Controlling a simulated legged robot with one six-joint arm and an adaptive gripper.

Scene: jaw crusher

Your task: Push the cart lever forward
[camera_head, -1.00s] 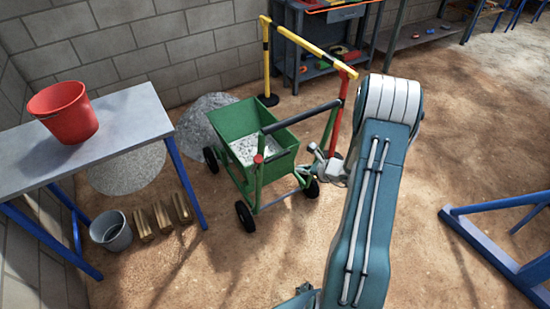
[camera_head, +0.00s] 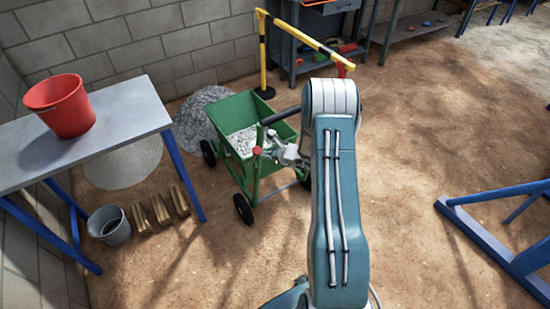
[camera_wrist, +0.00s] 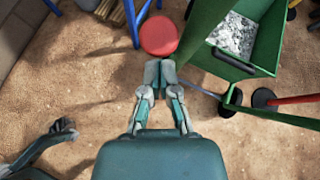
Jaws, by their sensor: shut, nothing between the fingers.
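The green cart (camera_head: 233,106) stands on the dirt floor with grey gravel in its bin. A lever with a round red knob (camera_head: 257,150) stands upright at the cart's near side. The knob also shows in the wrist view (camera_wrist: 159,36) as a red disc. My gripper (camera_head: 274,154) is shut and empty, just right of the knob in the head view. In the wrist view its closed fingertips (camera_wrist: 159,72) point at the knob's near edge. I cannot tell whether they touch it. My arm hides part of the cart's right side.
A table (camera_head: 110,125) with a red bucket (camera_head: 62,106) stands at the left. A grey bucket (camera_head: 110,225) and wooden blocks (camera_head: 160,208) lie below it. A yellow-black barrier (camera_head: 300,35) stands behind the cart. A blue frame (camera_head: 490,240) is at the right.

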